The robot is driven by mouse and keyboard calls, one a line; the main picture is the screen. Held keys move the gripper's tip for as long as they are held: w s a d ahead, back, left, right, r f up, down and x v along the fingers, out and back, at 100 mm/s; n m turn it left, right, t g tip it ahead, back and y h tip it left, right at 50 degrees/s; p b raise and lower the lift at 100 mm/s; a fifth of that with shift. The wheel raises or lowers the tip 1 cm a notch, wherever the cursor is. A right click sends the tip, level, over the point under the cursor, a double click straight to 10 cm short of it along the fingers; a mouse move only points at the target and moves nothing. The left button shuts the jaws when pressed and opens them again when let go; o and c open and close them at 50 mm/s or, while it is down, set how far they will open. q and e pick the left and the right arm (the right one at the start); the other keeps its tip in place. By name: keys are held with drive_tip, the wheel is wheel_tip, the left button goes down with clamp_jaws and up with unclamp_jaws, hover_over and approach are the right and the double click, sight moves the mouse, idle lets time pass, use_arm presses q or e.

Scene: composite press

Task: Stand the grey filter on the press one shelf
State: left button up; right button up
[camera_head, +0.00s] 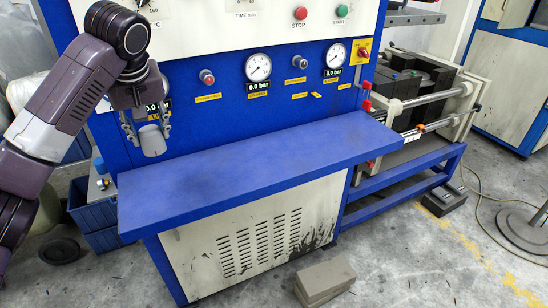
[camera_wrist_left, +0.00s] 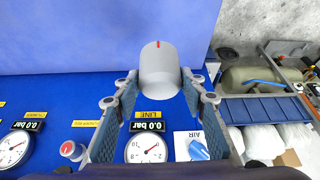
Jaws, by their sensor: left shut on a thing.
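The grey filter (camera_head: 152,143) is a small rounded cup with a red mark. My left gripper (camera_head: 148,132) is shut on it, one finger on each side. In the left wrist view the filter (camera_wrist_left: 160,72) sits between the fingertips (camera_wrist_left: 160,84), its far end with the red mark pointing away from the palm. The press one shelf (camera_head: 250,172) is a flat, bare blue ledge. The filter is near the shelf's left rear corner and looks to be above it; the exact gap is unclear. My right gripper is not in view.
The blue press front with gauges (camera_head: 258,67) and knobs (camera_head: 207,77) rises directly behind the shelf. Blue bins (camera_head: 95,215) stand on the floor at left. A grey block (camera_head: 325,280) lies on the floor in front. The shelf's middle and right are clear.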

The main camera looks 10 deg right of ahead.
use_arm(q)
drive_tip(key=shift+t, duration=0.4)
drive_tip(key=a+r, duration=0.1)
drive_tip(key=r, duration=0.1)
drive_tip(key=w+a+r, duration=0.1)
drive_tip(key=shift+a+r, duration=0.35)
drive_tip(key=shift+r, duration=0.05)
wheel_tip(320, 180, down, 20)
drive_tip(key=p, duration=0.3)
drive_tip(key=shift+r+p, duration=0.25)
drive_tip(key=shift+p, duration=0.05)
drive_tip(key=o, duration=1.2)
